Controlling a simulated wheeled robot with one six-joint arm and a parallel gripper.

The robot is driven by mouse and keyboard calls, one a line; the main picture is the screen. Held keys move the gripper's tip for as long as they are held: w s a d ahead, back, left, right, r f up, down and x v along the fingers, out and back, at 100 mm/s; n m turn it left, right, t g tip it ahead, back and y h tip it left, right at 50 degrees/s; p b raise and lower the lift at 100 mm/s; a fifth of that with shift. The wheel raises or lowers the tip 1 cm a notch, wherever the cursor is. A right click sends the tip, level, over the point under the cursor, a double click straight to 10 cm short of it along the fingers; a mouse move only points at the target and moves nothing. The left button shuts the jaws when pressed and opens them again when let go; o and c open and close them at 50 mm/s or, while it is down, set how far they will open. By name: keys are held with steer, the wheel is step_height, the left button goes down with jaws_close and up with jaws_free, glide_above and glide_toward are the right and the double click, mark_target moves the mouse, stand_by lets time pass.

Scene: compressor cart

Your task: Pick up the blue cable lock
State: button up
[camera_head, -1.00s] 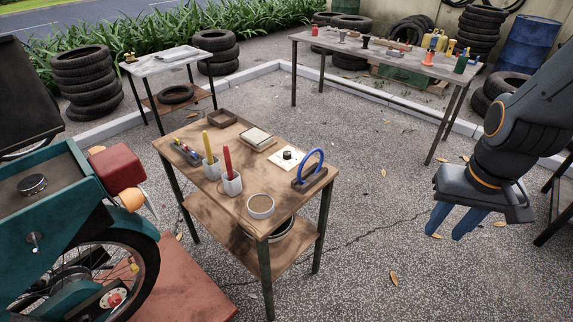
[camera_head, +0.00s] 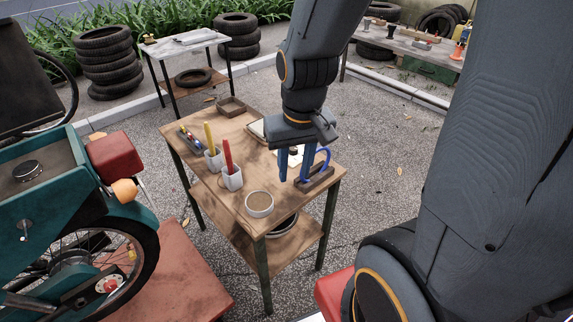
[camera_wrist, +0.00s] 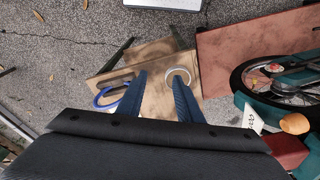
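The blue cable lock (camera_head: 327,155) is an upright blue loop at a dark wooden stand (camera_head: 319,179) on the right side of the small wooden table (camera_head: 210,200). My gripper (camera_head: 295,179) points down over the table just left of the loop, partly covering it. In the wrist view the blue cable lock (camera_wrist: 99,101) lies left of my two blue fingers (camera_wrist: 159,76); the left finger overlaps its right side. The fingers stand apart with nothing between them. I cannot tell whether a finger touches the loop.
A round bowl (camera_head: 259,204), two holders with a red (camera_head: 228,153) and a yellow handle (camera_head: 209,138), and a small open box (camera_head: 231,107) stand on the table. A teal motorcycle (camera_head: 60,200) is at the left. Free ground lies right of the table.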

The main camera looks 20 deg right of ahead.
steer(key=w+d+f+m, duration=0.3)
steer(key=w+d+m, duration=0.3)
steer(key=w+m, duration=0.15)
steer(key=m, duration=0.6)
glide_above(311, 178)
steer(key=shift+n+t+y, duration=0.25)
steer(key=shift+t+y, duration=0.05)
steer(key=shift+y, duration=0.1)
steer(key=shift+w+d+f+p, duration=0.1)
steer(key=shift+f+p, duration=0.1)
steer(key=shift+f, duration=2.65)
steer(key=shift+w+f+p, duration=0.1)
steer(key=shift+f+p, duration=0.05)
steer(key=shift+f, duration=2.7)
jaws_close()
